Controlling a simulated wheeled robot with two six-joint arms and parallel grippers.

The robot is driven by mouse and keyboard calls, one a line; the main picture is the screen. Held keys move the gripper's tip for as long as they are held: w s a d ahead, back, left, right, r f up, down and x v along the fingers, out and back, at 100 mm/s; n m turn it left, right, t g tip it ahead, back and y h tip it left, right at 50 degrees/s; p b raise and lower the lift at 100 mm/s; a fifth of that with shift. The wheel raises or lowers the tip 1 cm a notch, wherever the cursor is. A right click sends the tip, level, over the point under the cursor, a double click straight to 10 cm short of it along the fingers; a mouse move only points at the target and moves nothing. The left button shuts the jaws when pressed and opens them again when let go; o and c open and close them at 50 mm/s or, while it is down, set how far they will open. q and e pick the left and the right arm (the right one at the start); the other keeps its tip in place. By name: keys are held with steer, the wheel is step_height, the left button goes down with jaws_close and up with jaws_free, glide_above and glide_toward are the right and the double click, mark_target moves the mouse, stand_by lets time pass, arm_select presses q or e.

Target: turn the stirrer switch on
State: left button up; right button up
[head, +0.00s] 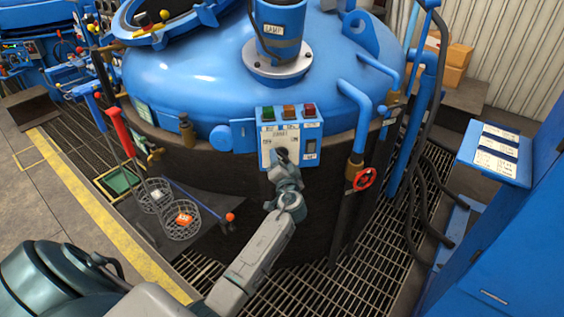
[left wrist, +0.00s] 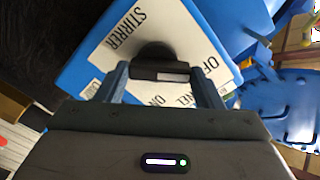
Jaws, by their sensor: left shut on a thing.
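The stirrer switch is a black knob (left wrist: 154,52) on a white plate (left wrist: 112,50) lettered STIRRER, with OFF and partly hidden ON lettering, in the left wrist view. The plate is on the blue control box (head: 265,125) on the front of the blue vessel in the head view. My left gripper (head: 283,158) is at the box; in the left wrist view its fingers (left wrist: 161,72) stand on both sides of the knob's grip and are shut on it. The gripper hides part of the lettering, and I cannot tell which position the knob points to. My right gripper is not in view.
Green, amber and red buttons or lamps (head: 289,111) sit along the box top, and a dark rocker (head: 311,146) is right of the knob. A red valve wheel (head: 366,179) and pipes stand at the right.

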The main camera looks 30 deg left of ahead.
arm_select(q)
steer(key=m, duration=0.4)
steer(key=shift+d, duration=0.1)
steer(key=m, duration=0.4)
steer(key=m+p, duration=0.2)
steer(key=m, duration=0.2)
steer(key=shift+w+m, duration=0.1)
steer(key=shift+m, duration=0.2)
steer(key=shift+d+m+p, duration=0.1)
steer(key=shift+m+p, duration=0.4)
steer(key=shift+m, duration=0.7)
steer(key=shift+m+p, duration=0.4)
steer(key=shift+m, duration=0.8)
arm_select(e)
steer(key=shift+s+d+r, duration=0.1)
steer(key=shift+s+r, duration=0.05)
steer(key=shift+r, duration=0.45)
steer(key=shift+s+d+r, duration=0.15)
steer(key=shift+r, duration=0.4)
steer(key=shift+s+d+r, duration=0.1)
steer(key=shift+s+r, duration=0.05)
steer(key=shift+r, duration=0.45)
arm_select(q)
steer(key=shift+f, duration=0.1)
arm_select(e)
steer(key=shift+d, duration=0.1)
